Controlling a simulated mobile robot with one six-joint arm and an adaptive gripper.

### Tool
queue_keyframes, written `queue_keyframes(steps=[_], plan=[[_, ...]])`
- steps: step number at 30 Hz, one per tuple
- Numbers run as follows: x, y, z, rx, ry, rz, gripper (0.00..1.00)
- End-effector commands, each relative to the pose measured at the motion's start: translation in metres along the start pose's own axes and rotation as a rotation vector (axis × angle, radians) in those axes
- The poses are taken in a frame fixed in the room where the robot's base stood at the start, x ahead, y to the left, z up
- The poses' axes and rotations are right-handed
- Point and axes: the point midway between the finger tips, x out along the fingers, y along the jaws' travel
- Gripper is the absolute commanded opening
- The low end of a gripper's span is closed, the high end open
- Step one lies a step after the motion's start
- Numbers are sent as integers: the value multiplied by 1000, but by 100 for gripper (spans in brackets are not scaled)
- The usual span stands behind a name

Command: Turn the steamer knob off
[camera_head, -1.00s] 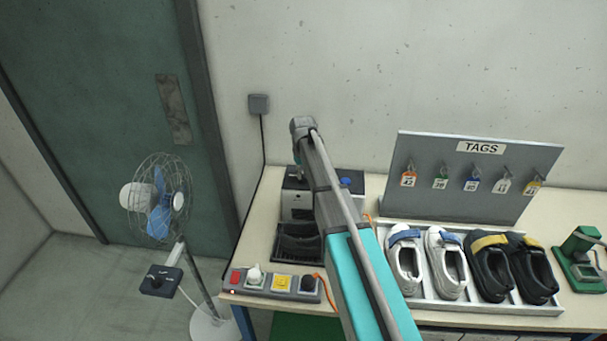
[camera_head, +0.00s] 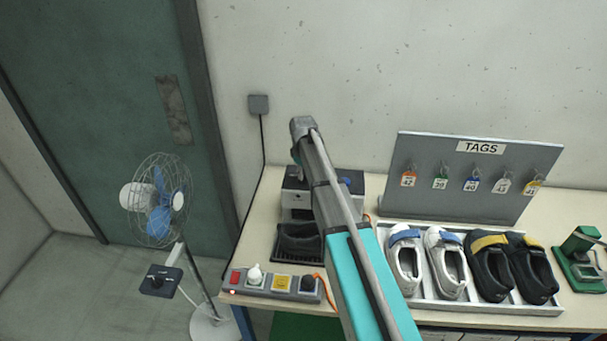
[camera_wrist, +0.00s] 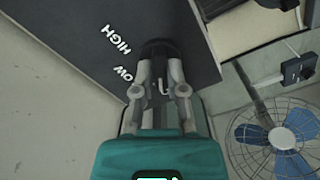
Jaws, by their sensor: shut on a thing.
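The steamer (camera_head: 294,184) is a box with a dark top at the back left of the bench, partly hidden behind my arm in the head view. In the wrist view its dark panel (camera_wrist: 75,30) carries white lettering, HIGH and a partly covered word ending in OW. The black steamer knob (camera_wrist: 158,46) sits on this panel, just right of the lettering. My gripper (camera_wrist: 159,74) is shut on the knob, with one finger at each side. My arm hides the gripper and the knob in the head view. The knob's pointer cannot be made out.
A dark tray (camera_head: 285,258) lies in front of the steamer, and a power strip (camera_head: 230,276) lies along the bench edge. A shoe tray (camera_head: 430,304) with several shoes and a tag board (camera_head: 400,205) stand to the right. A fan (camera_head: 156,205) stands left of the bench.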

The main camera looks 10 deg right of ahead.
Motion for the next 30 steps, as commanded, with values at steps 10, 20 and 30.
queue_keyframes(steps=[10, 20, 30], plan=[[0, -1, 0, -16, -1, -1, 0], [0, -1, 0, -15, 0, -1, 51], [0, 0, 0, -14, 0, 0, 51]])
